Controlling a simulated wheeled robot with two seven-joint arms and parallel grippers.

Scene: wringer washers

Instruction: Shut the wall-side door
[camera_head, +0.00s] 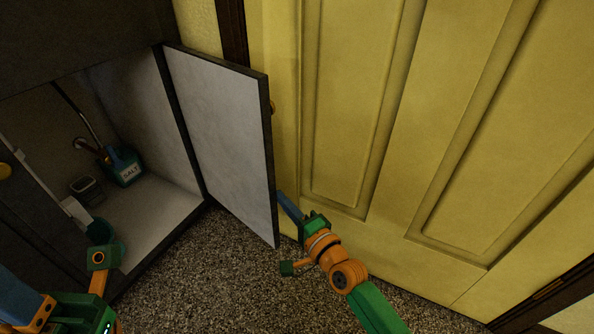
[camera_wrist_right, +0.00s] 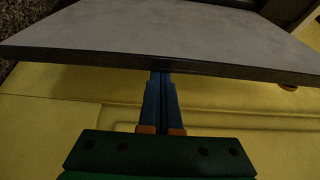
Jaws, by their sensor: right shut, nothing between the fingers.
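The wall-side door (camera_head: 222,135) of the dark cabinet stands wide open, its pale inner face showing and its dark free edge toward the yellow panelled door. My right gripper (camera_head: 285,200) is shut and empty. Its blue fingertips are at the lower part of that free edge, on the yellow-door side. In the right wrist view the shut fingers (camera_wrist_right: 160,80) reach the dark edge of the door (camera_wrist_right: 190,65); I cannot tell whether they touch it. My left gripper (camera_head: 20,302) is at the lower left, partly cut off, and its opening cannot be made out.
The yellow panelled door (camera_head: 345,110) stands close behind the open cabinet door. Bare speckled floor (camera_head: 215,275) lies in front.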

